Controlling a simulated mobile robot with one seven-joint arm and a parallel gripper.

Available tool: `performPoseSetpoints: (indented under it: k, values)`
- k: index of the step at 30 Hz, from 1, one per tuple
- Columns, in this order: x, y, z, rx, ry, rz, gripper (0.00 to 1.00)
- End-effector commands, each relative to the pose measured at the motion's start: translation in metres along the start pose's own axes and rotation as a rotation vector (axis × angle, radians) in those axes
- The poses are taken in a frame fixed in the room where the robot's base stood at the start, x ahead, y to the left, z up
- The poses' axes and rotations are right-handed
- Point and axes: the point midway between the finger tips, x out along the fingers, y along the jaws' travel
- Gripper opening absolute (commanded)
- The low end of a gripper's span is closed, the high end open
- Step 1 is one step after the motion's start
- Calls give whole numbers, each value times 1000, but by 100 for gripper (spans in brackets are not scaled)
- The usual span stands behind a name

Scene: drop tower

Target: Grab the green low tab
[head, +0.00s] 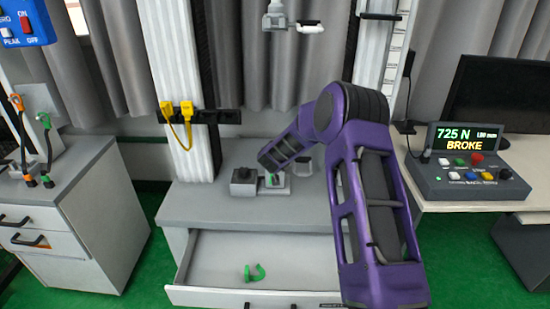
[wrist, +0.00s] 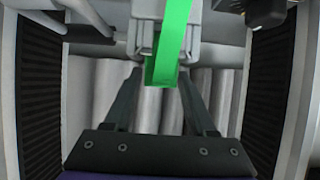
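The green low tab (wrist: 174,35) is a bright strip in the wrist view, coming from a pale grey clamp (wrist: 146,30) at the top centre. Its free end lies between the fingertips of my gripper (wrist: 160,76). The two dark fingers stand apart, one on each side of the tab, with a narrow gap showing; I see no clear contact. In the head view a small patch of green (head: 271,180) shows at the low fixture (head: 277,190) on the grey bench, just below my purple forearm. My fingers cannot be made out there.
The open drawer (head: 210,262) below holds curved green pieces (head: 254,272). An upper clamp (head: 277,20) hangs above. Ribbed columns flank the fixture. The display (head: 468,140) reads 725 N, BROKE.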

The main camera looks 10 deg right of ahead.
Motion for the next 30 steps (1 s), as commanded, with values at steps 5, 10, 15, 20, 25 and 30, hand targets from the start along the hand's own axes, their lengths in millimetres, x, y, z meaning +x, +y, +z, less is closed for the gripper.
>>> performPoseSetpoints:
  k: [5, 10, 15, 20, 25, 30]
  values:
    - [0, 0, 0, 0, 0, 0, 22]
    - [0, 0, 0, 0, 0, 0, 0]
    - [0, 0, 0, 0, 1, 0, 0]
    - [-5, 0, -10, -2, 3, 0, 0]
    - [-21, -1, -40, -3, 6, 0, 0]
    - [-37, -1, -68, -2, 4, 0, 0]
